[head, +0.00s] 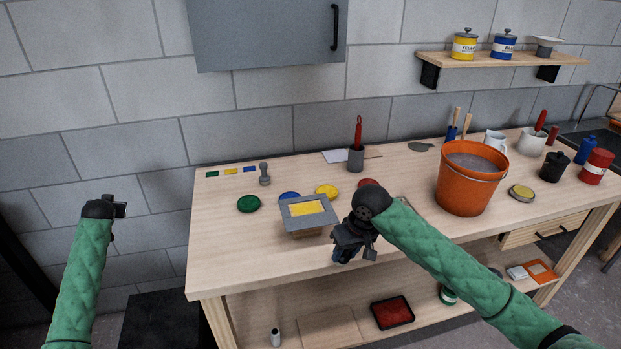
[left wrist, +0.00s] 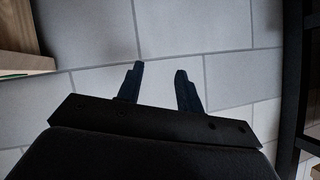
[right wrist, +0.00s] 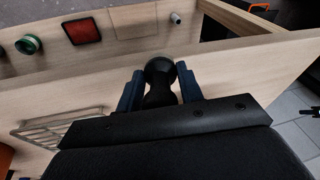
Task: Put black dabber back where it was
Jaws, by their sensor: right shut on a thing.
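The black dabber (right wrist: 160,75) is between the fingers of my right gripper (right wrist: 160,88) in the right wrist view, its round dark end pointing away from the palm. In the head view my right gripper (head: 352,248) is over the front part of the workbench (head: 230,260), right of the grey frame; the dabber cannot be made out there. The gripper is shut on the dabber. My left gripper (head: 122,208) is off the bench's left end, near the wall. Its fingers (left wrist: 160,72) are apart and empty in the left wrist view.
A grey frame with a yellow window (head: 292,217) stands near my right gripper. Green (head: 248,204), yellow (head: 326,190) and other discs lie around it. A grey-handled tool (head: 264,174) stands behind. An orange bucket (head: 466,190) stands right. A wire rack (right wrist: 60,128) lies beside my right gripper.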

